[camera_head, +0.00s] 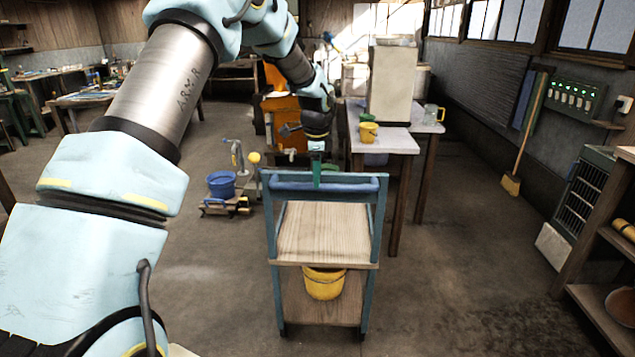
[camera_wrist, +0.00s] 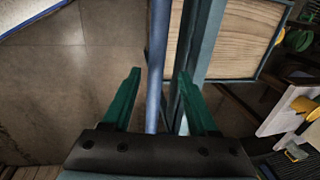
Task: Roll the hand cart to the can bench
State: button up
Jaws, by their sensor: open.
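The hand cart (camera_head: 322,238) stands upright in the middle, with blue posts, two wooden shelves and a blue padded handle bar (camera_head: 350,184) across its top. A yellow bucket (camera_head: 324,284) is on its lower shelf. My gripper (camera_head: 317,178) is at the middle of the handle bar. In the wrist view my open gripper (camera_wrist: 158,95) has the blue bar (camera_wrist: 157,50) between its two green fingers, with gaps beside it. A bench (camera_head: 400,141) behind and right of the cart carries a tall pale container (camera_head: 393,85); I take it for the can bench.
A blue bucket (camera_head: 221,184) and a low stand (camera_head: 224,206) are on the floor left of the cart. An orange cabinet (camera_head: 281,105) stands behind. Floor right of the cart is clear.

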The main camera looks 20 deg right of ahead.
notch_tip(320, 180, up, 8)
jog(key=s+b, duration=0.1)
jog(key=shift+s+a, duration=0.2)
jog(key=shift+a, duration=0.15)
jog(key=s+a+f+n, duration=0.1)
jog(key=s+a+n, duration=0.1)
jog(key=a+n, duration=0.5)
jog(key=s+a+n, duration=0.2)
jog(key=s+a, duration=0.1)
jog(key=a, duration=0.9)
jog(key=s+a+f+n, duration=0.4)
jog(key=s+a+n, duration=0.9)
jog(key=s+a, duration=0.2)
jog(key=shift+s+a+y, duration=0.3)
jog(key=shift+a+y, duration=0.1)
jog(key=shift+a, duration=0.65)
jog(key=shift+c, duration=0.2)
